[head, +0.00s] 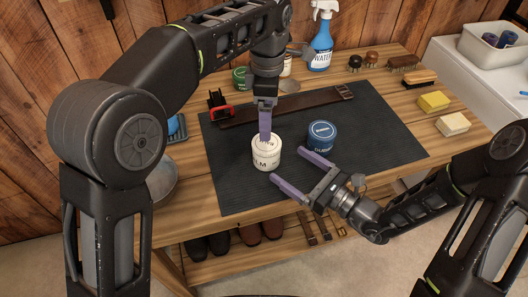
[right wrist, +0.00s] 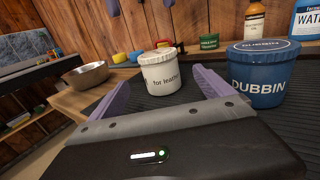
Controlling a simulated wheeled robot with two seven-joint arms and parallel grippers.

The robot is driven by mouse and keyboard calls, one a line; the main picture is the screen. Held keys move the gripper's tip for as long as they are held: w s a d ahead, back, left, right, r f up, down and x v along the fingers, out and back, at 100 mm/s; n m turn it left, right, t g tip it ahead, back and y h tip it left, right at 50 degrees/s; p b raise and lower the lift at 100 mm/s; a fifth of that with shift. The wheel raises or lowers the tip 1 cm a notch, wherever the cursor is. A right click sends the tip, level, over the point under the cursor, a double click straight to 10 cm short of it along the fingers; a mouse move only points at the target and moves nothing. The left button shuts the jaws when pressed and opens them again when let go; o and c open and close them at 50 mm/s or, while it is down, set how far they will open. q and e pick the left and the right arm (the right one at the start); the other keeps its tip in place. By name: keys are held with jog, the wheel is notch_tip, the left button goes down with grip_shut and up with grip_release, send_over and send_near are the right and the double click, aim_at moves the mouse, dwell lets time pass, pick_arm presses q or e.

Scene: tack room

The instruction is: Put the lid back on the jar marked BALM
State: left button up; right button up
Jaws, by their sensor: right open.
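The white BALM jar (head: 266,162) stands upright on the dark mat, its label partly readable. A cream lid (head: 264,142) sits on its top; I cannot tell if it is fully seated. In the right wrist view the jar (right wrist: 162,77) reads "for leather" under its pale lid (right wrist: 157,56). My left gripper (head: 265,138) points down just above the lid. Its two fingertips show apart at the top of the right wrist view, with nothing between them. My right gripper (head: 288,166) is open and empty, low at the jar's right front, its fingers pointing towards the jar.
A blue DUBBIN jar (head: 322,137) with its lid on stands right of the BALM jar. A brown strap (head: 285,107) lies along the back of the mat (head: 375,130). A blue spray bottle (head: 321,42), brushes and sponges (head: 453,124) line the edges. The mat's right part is clear.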

aim_at(258, 144)
jog(key=x, duration=1.2)
jog(key=shift+c, duration=0.3)
grip_shut()
dwell(0.7)
